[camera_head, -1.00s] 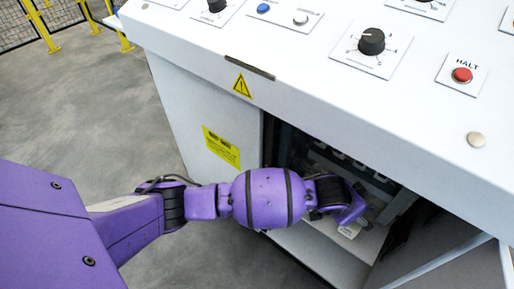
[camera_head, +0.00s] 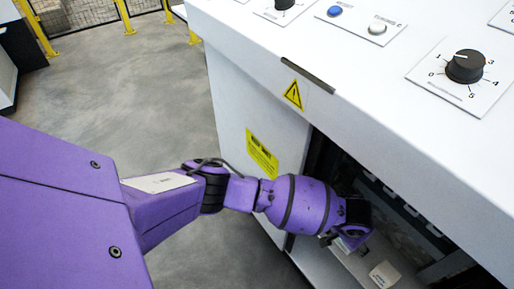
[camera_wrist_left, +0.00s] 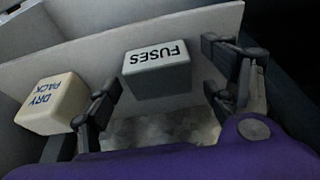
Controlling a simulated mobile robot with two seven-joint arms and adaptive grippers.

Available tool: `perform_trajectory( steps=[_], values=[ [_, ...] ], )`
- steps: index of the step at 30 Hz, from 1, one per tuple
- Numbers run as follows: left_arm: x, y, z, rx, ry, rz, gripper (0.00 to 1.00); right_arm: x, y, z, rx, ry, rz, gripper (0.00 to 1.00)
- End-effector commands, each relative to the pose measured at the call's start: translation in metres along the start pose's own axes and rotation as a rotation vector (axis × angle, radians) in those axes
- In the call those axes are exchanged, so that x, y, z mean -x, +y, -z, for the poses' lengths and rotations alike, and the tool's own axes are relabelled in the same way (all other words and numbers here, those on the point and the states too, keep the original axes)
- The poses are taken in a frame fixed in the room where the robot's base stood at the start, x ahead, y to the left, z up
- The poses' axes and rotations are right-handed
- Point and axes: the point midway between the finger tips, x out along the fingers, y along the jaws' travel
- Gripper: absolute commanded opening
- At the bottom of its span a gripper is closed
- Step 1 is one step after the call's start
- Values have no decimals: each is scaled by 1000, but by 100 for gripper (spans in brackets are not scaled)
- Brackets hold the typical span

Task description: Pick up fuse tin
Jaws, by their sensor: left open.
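The fuse tin (camera_wrist_left: 157,70) is a grey block with a pale lid reading FUSES, on a light shelf in the left wrist view. My left gripper (camera_wrist_left: 168,84) is open, with one finger on each side of the tin. Gaps show between the tin and both fingers, so it is not gripped. In the head view my left gripper (camera_head: 352,240) reaches into the cabinet opening, and I cannot make out the tin there. My right gripper is not in view.
A cream DRY PACK box (camera_wrist_left: 50,104) stands just left of the left finger. The white cabinet's top (camera_head: 370,95) overhangs the opening and carries knobs and buttons. A yellow label (camera_head: 262,154) is on its side panel. Open floor (camera_head: 130,100) lies to the left.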

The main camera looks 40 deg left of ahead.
Motion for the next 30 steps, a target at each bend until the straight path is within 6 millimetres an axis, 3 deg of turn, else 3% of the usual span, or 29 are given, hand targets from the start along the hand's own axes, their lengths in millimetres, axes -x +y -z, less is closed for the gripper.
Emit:
perform_trajectory(
  steps=[9,21,30],
  values=[
    [-4,0,5,-1,8,-1,77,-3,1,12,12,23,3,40],
    [-4,0,5,-1,7,-1,24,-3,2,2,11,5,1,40],
    [-2,1,5,-1,8,-1,24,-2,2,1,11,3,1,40]
  ],
)
